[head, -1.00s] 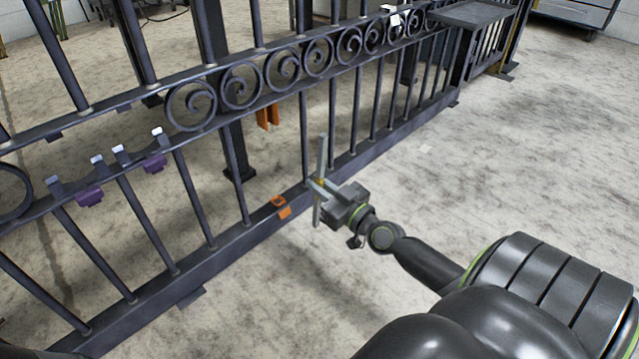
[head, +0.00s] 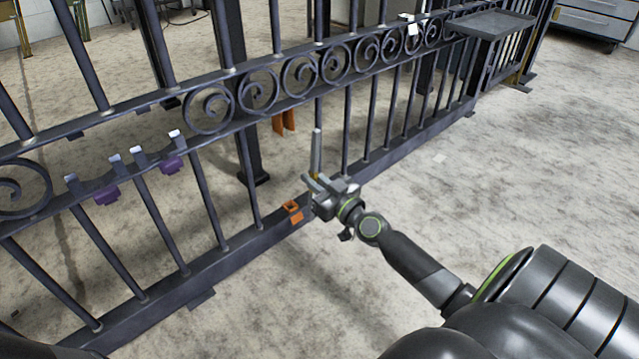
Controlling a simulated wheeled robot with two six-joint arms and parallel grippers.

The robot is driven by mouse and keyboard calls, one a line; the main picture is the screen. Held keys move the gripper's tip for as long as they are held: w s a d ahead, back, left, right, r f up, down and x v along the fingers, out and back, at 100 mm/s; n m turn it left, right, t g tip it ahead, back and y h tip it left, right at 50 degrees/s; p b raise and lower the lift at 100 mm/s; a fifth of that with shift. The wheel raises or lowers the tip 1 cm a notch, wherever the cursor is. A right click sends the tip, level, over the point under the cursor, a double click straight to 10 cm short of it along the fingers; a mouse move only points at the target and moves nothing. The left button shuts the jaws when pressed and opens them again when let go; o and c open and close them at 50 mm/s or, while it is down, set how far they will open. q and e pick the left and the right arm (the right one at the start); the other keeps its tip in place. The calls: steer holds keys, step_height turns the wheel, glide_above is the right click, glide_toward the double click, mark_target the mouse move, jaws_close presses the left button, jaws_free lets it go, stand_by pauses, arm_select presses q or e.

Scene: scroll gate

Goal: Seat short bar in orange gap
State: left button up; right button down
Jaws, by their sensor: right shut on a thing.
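My right gripper (head: 318,182) is shut on a short grey bar (head: 316,152), which stands nearly upright in it. The bar's upper part rises above the jaws; its lower part is hidden by the gripper. An orange socket (head: 292,209) sits on the gate's bottom rail, just left of and slightly below the gripper. Orange tabs (head: 284,122) show below the scroll band, up and left of the gripper. The bar is to the right of both orange parts and apart from them. My left gripper is not in view.
The dark scroll gate (head: 262,91) runs diagonally across the view. Purple brackets (head: 106,195) are on its middle rail at left, near white-tipped bars. A grey tray (head: 490,24) is at the upper right.

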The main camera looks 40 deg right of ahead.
steer(key=w+b, duration=0.2)
steer(key=w, duration=0.7)
steer(key=shift+a+f, duration=0.2)
steer(key=shift+a, duration=0.2)
steer(key=shift+w, duration=0.1)
stand_by(0.4)
steer(key=shift+f+b, duration=1)
steer(key=shift+f, duration=0.05)
stand_by(0.7)
steer(key=shift+w+f+g+p, duration=0.1)
steer(key=shift+w+g+p, duration=0.3)
steer(key=shift+w+p, duration=0.7)
stand_by(0.9)
steer(key=shift+s, duration=0.3)
steer(key=c, duration=1.4)
jaws_free()
steer(key=shift+o, duration=0.2)
steer(key=shift+s+p, duration=0.1)
steer(key=shift+p, duration=0.2)
